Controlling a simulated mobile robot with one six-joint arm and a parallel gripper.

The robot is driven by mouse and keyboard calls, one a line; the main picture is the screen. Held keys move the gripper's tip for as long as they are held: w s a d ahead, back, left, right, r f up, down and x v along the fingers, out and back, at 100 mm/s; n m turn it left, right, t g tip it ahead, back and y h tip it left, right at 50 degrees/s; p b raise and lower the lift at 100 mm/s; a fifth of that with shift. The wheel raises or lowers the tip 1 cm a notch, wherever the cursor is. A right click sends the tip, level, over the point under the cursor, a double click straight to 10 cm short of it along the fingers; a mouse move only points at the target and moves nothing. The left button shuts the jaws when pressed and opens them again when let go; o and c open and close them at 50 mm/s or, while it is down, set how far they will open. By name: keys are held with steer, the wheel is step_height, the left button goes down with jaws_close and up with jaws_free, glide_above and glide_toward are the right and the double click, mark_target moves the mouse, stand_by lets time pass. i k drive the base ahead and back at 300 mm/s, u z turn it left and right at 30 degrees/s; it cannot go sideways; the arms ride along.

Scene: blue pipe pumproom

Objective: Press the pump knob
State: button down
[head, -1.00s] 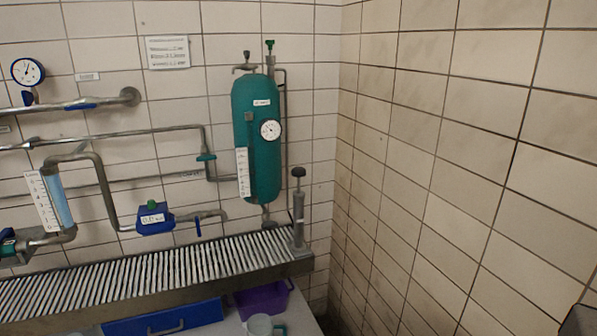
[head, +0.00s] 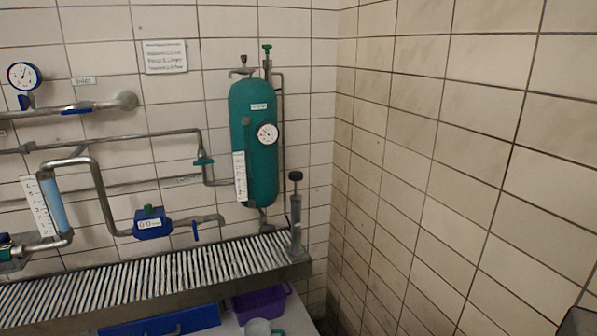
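The pump (head: 296,226) is a grey upright cylinder at the right end of the slatted metal shelf, near the room corner. Its dark round knob (head: 295,176) sits on top of a thin rod, raised above the cylinder. The knob stands clear, with nothing touching it. A green tank (head: 255,145) with a white dial gauge (head: 267,134) hangs on the wall just left of and above the pump. My gripper is not recognisable in the head view; only a dark shape shows at the lower right edge.
The slatted shelf (head: 150,284) runs along the left wall. A blue box (head: 153,223) with a green button, pipes and a round gauge (head: 23,76) are on that wall. A purple bin (head: 259,303), a blue drawer (head: 165,322) and a clear jug (head: 258,328) are below. The right wall is bare tile.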

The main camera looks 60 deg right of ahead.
mark_target(296, 177)
steer(key=z, duration=0.8)
steer(key=k, duration=0.85)
steer(key=u, duration=0.9)
steer(key=i, duration=0.5)
steer(key=z, duration=0.1)
